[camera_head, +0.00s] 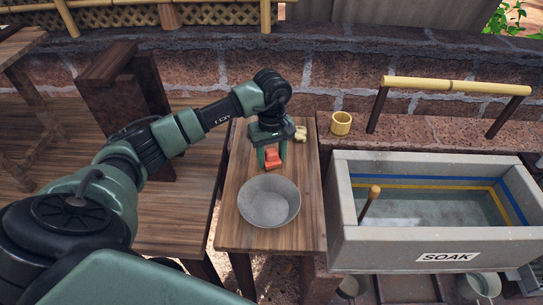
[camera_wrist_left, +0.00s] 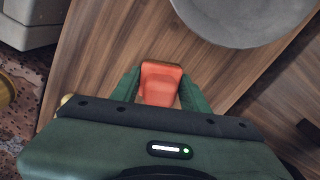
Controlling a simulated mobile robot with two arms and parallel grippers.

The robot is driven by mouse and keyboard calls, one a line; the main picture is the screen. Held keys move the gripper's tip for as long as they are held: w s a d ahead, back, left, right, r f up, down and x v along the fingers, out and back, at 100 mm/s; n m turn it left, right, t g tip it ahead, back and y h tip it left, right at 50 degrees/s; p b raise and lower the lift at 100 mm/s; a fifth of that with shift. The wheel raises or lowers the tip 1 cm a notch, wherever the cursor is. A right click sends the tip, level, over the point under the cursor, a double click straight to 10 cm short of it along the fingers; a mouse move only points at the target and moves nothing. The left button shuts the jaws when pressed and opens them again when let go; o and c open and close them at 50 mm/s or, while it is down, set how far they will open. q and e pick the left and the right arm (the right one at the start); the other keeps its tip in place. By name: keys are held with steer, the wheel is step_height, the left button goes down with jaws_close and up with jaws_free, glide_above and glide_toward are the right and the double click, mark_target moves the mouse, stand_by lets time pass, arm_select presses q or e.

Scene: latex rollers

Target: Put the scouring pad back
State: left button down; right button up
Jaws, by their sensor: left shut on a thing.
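An orange-red block, which I take as the scouring pad (camera_head: 273,159), is between the fingers of my left gripper (camera_head: 272,160). The left gripper is shut on it, just behind the grey metal bowl on the small wooden table. In the left wrist view the pad (camera_wrist_left: 160,84) sits between the two green fingers (camera_wrist_left: 158,92). I cannot tell whether the pad touches the tabletop. My right gripper is not in view.
The grey bowl (camera_head: 269,202) stands on the wooden table (camera_head: 235,222). Pale knobby things (camera_head: 300,133) lie behind the gripper. A yellow cup (camera_head: 341,123) stands on the brick ledge. A grey SOAK tub (camera_head: 400,243) with water and a wooden-handled tool (camera_head: 371,199) is at right.

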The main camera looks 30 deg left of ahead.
mark_target(271, 151)
arm_select(q)
steer(key=shift+f, duration=0.1)
steer(key=c, duration=0.7)
jaws_free()
steer(key=shift+r, duration=0.3)
step_height(271, 151, up, 12)
steer(key=shift+f+b, duration=0.15)
steer(key=shift+b, duration=0.75)
